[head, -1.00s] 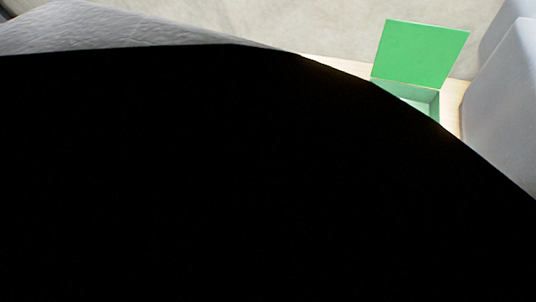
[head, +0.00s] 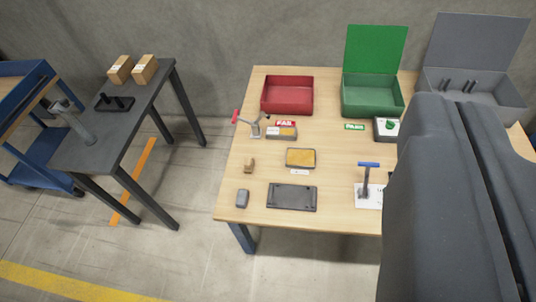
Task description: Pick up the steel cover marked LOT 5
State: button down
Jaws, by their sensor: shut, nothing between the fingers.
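No LOT 5 marking can be read at this distance, so I cannot tell which item is the steel cover. A flat dark grey plate (head: 291,197) lies near the front edge of the wooden table (head: 335,219). Behind it is a grey-rimmed piece with a tan top (head: 300,158), with a small white label (head: 299,172) in front of it. A small grey block (head: 242,198) lies left of the plate. My gripper's fingers do not show; a large dark part, apparently of my arm, fills the right and hides the table's right side.
On the table stand a red bin (head: 287,95), an open green box (head: 372,97), a grey box (head: 500,88), a toggle clamp (head: 255,127) and a blue-handled tool (head: 368,165). A dark side table (head: 90,150) and blue cart (head: 25,172) are left. Floor lies clear in front.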

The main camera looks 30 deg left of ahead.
aim_at(272, 132)
jog(key=k, duration=0.6)
jog(key=u, duration=0.6)
jog(key=i, duration=1.5)
jog(key=z, duration=0.6)
jog(key=i, duration=0.7)
jog(key=z, duration=0.45)
